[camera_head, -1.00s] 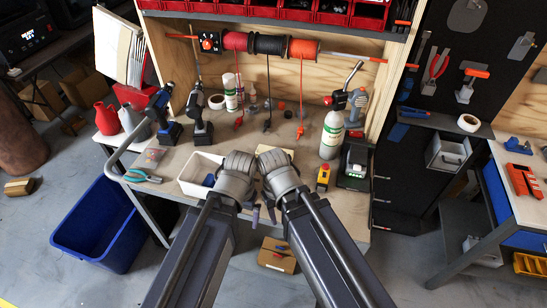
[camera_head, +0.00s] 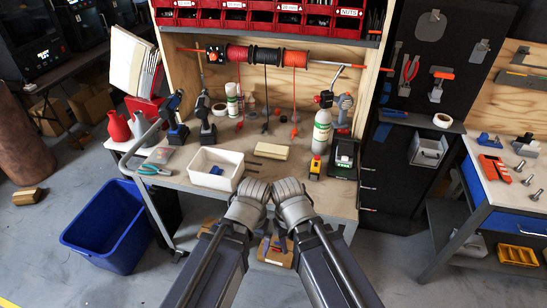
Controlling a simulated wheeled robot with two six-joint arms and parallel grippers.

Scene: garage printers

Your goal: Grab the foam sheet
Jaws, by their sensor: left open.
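A flat cream slab (camera_head: 267,151) lies on the workbench top (camera_head: 232,137), right of the white open box. It may be the foam sheet, though I cannot tell its material. My two grey wrists are side by side in front of the bench's front edge, nearer to me than the slab and apart from it. My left gripper (camera_head: 266,240) is open, with its dark fingers mostly hidden beneath the wrist. My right gripper (camera_head: 282,238) is mostly hidden by its own wrist, so its jaw state is unclear.
The white box (camera_head: 215,170) stands left of the slab. A yellow device (camera_head: 315,167), a white bottle (camera_head: 322,132) and a black charger (camera_head: 344,157) are to the right. White panels (camera_head: 128,60) lean at the left. A blue bin (camera_head: 108,225) stands on the floor.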

